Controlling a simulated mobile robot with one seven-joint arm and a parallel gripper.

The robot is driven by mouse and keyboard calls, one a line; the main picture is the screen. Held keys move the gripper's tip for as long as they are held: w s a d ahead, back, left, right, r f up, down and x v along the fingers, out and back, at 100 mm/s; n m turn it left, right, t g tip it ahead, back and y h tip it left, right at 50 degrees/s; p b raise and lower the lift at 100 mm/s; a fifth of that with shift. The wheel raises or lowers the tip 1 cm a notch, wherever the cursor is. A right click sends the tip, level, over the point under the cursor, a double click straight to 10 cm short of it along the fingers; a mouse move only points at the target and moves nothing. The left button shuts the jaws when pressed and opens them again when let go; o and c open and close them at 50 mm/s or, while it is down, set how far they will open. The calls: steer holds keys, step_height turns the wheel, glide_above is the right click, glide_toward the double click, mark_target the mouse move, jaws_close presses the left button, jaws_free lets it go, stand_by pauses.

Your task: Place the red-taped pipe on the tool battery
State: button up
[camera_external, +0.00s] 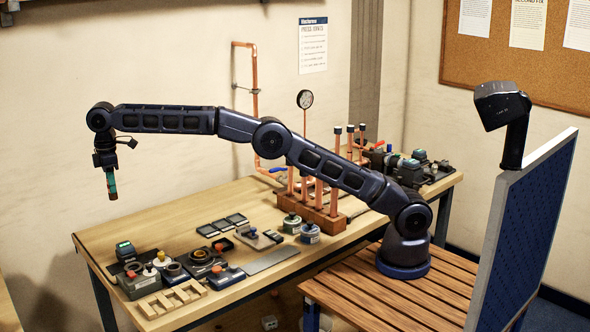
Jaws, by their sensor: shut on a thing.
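My gripper (109,172) is at the far left end of the outstretched arm, pointing down, high above the left end of the workbench. It is shut on a short upright piece (112,186), teal with reddish-orange marks low down. I cannot tell if this is the red-taped pipe. Several upright copper pipes (319,190) with dark caps stand in a wooden block (322,219) in the middle of the bench; no red tape is clear on them. A dark block with a lit green top (125,250) sits at the bench's left end. I cannot tell which object is the tool battery.
Small tools and parts crowd the left front of the workbench (180,215), with a slotted wooden rack (172,299) at its front corner. A pressure gauge (305,99) rises behind the pipes. More tools (410,165) fill the right end. The back left of the bench is clear.

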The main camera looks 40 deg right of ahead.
glide_above(125, 245)
step_height(125, 245, down, 19)
steer(key=shift+w+f, duration=0.1)
steer(key=shift+f, duration=0.05)
stand_by(0.6)
steer(key=o, duration=1)
steer(key=shift+f, duration=0.1)
step_height(125, 245, up, 12)
steer(key=shift+r, duration=0.15)
